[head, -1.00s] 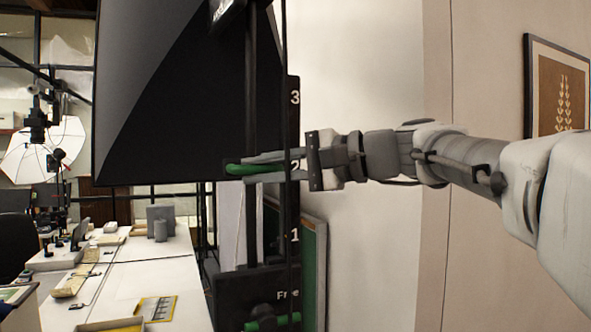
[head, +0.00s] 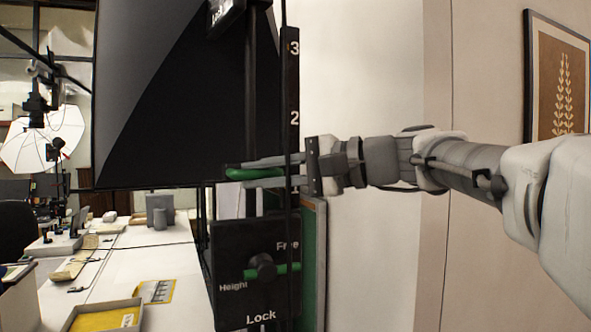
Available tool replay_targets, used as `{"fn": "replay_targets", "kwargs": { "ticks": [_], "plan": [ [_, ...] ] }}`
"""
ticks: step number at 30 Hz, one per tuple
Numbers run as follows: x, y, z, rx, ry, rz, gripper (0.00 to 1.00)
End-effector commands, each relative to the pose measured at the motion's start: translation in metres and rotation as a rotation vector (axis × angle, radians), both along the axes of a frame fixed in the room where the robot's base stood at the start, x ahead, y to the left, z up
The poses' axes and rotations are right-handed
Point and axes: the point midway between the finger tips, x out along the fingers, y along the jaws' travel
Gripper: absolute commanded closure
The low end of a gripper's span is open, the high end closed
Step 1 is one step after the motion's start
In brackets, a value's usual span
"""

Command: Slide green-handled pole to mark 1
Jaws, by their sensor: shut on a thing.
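The green handle (head: 238,174) sits at the lower edge of a large dark panel (head: 165,120), beside the black pole (head: 251,80). My gripper (head: 256,173) reaches in from the right and is shut on the green handle, one finger above it and one below. The black scale strip (head: 292,85) shows mark 3 at the top and mark 2 above the gripper. Mark 1 is not visible; the gripper covers that part of the strip. The handle is clearly below mark 2.
A black box (head: 237,290) below carries the words Free, Height and Lock and a knob with a green bar (head: 287,268) lying about level. A green-faced board (head: 310,250) leans behind. A white table (head: 170,250) stands at left.

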Motion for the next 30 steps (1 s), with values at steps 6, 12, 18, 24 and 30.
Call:
{"fn": "replay_targets", "kwargs": {
  "ticks": [6,12,18,24,30],
  "plan": [
    [0.000,0.000,-0.035,-0.002,0.002,0.001,1.00],
    [0.000,0.000,-0.037,-0.004,0.005,0.001,1.00],
    [0.000,0.000,-0.039,-0.006,0.008,0.003,0.76],
    [0.000,0.000,-0.037,-0.004,0.006,0.001,0.52],
    [0.000,0.000,-0.035,-0.002,0.003,0.001,0.52]
  ]
}}
